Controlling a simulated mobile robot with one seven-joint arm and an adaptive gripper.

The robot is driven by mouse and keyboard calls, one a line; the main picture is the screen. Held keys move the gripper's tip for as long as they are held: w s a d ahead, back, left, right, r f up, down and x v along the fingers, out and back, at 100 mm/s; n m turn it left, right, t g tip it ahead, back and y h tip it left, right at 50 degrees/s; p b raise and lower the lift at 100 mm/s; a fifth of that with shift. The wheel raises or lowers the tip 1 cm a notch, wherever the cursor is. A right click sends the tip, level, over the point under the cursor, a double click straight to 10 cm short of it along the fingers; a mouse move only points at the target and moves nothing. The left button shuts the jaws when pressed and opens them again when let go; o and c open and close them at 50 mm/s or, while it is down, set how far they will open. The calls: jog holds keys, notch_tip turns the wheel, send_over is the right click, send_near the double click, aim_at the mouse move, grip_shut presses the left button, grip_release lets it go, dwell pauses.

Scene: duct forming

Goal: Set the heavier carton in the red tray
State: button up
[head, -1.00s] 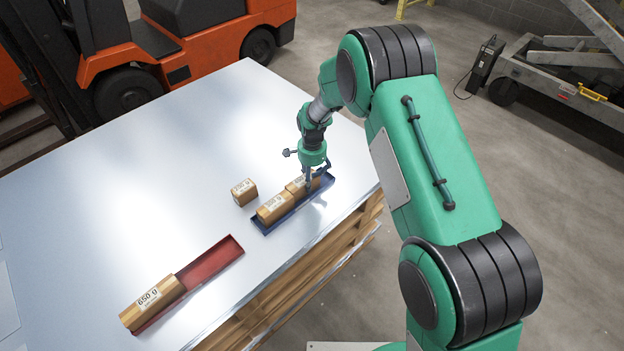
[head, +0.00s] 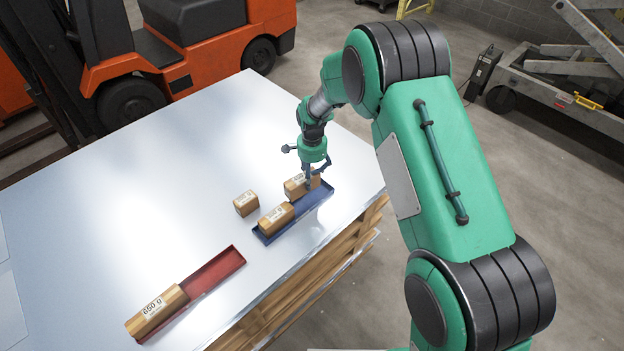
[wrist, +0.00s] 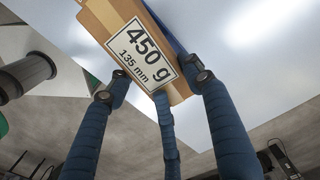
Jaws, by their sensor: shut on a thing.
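My gripper (head: 311,178) is shut on a carton (head: 297,188) over the far end of the blue tray (head: 316,200). In the wrist view this carton (wrist: 130,45) is labelled 450 g, 135 mm, and my blue fingers (wrist: 160,88) press around it. Another carton (head: 276,219) sits in the near end of the blue tray; its label is too small to read surely. A third, smaller carton (head: 246,203) stands on the table left of that tray. The red tray (head: 216,270) holds a long carton labelled 650 g (head: 157,311) at its near left end; its other end is empty.
The trays lie on a shiny metal-topped table (head: 180,170) near its front edge, above a wooden base (head: 320,262). The table's middle and back are clear. An orange forklift (head: 200,70) stands behind, and a lift frame (head: 570,90) at the right.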

jog(key=shift+r, duration=0.55)
jog(key=shift+a, duration=0.1)
jog(key=s+a+p, duration=0.2)
jog(key=s+a, duration=1.2)
jog(key=a, duration=0.4)
jog(key=shift+a+r+n+p, duration=0.25)
jog(key=shift+n+p, duration=0.1)
jog(key=shift+n, duration=0.35)
jog(key=s+a, duration=0.3)
jog(key=s, duration=0.2)
jog(key=s+a+p, duration=0.1)
jog(key=s+a, duration=0.3)
jog(key=s, duration=0.2)
jog(key=s+a+p, duration=0.1)
jog(key=s+a, duration=0.3)
jog(key=s, duration=0.1)
jog(key=shift+s+a+r, duration=0.2)
jog(key=shift+s+a, duration=0.05)
jog(key=shift+s, duration=0.15)
jog(key=shift+s+a, duration=0.25)
jog(key=shift+s, duration=0.3)
jog(key=shift+f, duration=0.2)
jog(key=shift+f+b, duration=2.3)
jog(key=shift+f, duration=2.3)
